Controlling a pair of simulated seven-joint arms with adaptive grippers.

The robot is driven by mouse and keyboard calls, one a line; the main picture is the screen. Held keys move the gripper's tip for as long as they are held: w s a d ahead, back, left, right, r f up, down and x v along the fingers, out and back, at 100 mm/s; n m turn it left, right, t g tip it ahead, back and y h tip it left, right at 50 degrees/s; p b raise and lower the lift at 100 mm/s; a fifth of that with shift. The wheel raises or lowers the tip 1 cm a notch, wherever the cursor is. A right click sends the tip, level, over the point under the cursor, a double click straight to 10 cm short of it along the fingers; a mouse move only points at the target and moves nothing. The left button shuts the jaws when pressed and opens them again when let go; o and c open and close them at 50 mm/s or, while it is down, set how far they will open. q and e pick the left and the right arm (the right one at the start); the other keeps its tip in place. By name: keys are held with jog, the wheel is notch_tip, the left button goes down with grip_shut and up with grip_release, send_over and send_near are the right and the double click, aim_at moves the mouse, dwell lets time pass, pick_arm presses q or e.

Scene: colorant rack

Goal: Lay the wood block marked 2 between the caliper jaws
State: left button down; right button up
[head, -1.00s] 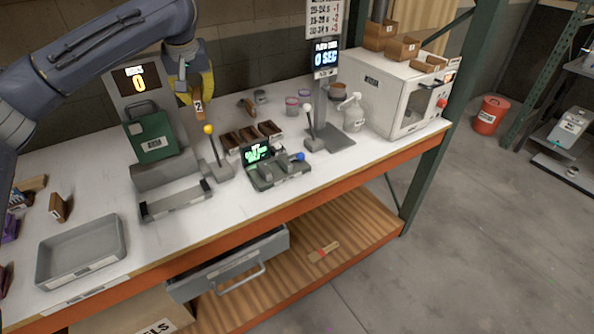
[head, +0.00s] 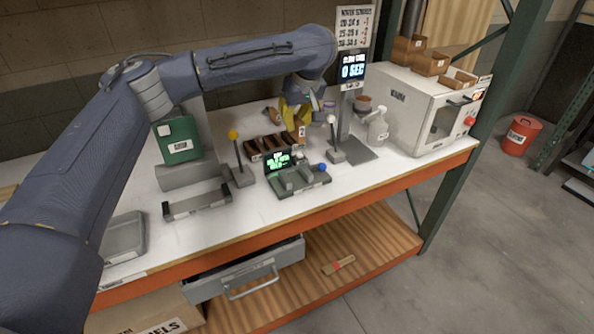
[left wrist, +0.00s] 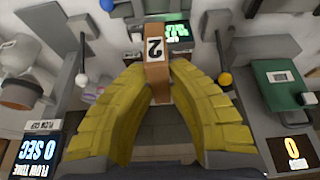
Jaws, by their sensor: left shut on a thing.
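My left gripper (head: 295,117) has yellow fingers and is shut on the wood block marked 2 (left wrist: 156,48). In the left wrist view the block sits between the fingertips, its white label with the 2 facing the camera. In the head view the gripper hangs above the bench, behind and above the caliper (head: 307,184). The caliper is a grey-green base with upright grey jaws, a lit green display (head: 285,160) and a blue knob (head: 322,168). In the left wrist view the display (left wrist: 178,31) shows just beyond the block, which hides part of the caliper. My right gripper is not in view.
A lever with a yellow knob (head: 233,134) stands left of the caliper, and one with a white knob (head: 331,119) stands behind it to the right. Dark brown trays (head: 254,147) lie behind the caliper. A white bottle (head: 377,127) and a timer post are further right.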

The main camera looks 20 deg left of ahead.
pick_arm(q)
notch_tip(320, 180, down, 16)
jog(key=shift+f, duration=0.1)
dwell(0.6)
jog(key=shift+f, duration=0.2)
jog(key=c, duration=1.4)
grip_release()
jog(key=shift+r, duration=0.5)
jog(key=v, duration=1.1)
jog(key=shift+s, duration=0.2)
jog(key=shift+d+r, duration=0.1)
jog(key=shift+d, duration=0.05)
